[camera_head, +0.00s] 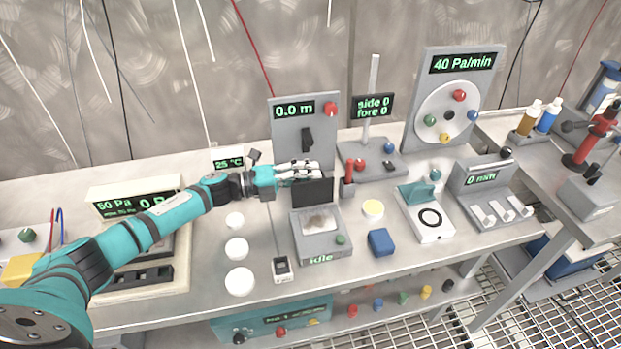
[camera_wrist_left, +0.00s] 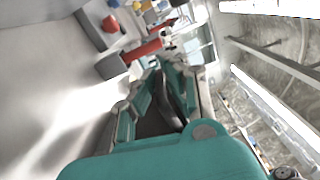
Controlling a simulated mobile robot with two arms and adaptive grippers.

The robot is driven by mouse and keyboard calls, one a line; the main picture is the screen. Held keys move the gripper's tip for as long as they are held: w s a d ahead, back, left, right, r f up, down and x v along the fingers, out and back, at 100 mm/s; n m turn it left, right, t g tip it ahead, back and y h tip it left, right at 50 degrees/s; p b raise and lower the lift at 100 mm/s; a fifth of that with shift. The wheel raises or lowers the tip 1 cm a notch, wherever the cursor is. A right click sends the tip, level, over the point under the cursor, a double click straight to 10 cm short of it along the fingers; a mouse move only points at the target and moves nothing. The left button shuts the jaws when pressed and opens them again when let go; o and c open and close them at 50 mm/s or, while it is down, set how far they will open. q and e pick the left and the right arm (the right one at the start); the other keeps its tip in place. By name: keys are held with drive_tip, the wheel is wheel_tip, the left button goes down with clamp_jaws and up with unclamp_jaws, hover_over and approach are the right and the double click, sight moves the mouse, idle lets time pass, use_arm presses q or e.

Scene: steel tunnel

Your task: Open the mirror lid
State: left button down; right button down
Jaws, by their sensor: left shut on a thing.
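A grey box (camera_head: 322,247) marked "idle" stands mid-table, with a lighter patch on its top and a green knob at its front right. A dark flat lid (camera_head: 313,193) stands upright at its back edge, open. My left gripper (camera_head: 308,170) is at the lid's top edge, shut on it, its fingers coming in from the left. In the left wrist view the gripper (camera_wrist_left: 168,75) has a dark flat piece between its fingers, probably the lid; its full outline is hidden. My right gripper is not in view.
Behind stands a grey panel (camera_head: 305,125) reading 0.0 m. A red post (camera_head: 348,178) is right of the lid. White discs (camera_head: 237,248) and a small white-topped device (camera_head: 282,269) lie left.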

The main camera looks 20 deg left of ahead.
use_arm(q)
drive_tip(key=shift+w+a+n, duration=0.25)
drive_tip(key=shift+w+n, duration=0.1)
drive_tip(key=shift+n, duration=0.25)
drive_tip(key=c, duration=1.4)
unclamp_jaws()
drive_tip(key=shift+w, duration=0.15)
drive_tip(key=shift+r, duration=0.1)
drive_tip(key=r, duration=0.9)
drive_tip(key=shift+s+d, duration=0.15)
drive_tip(key=shift+s, duration=0.1)
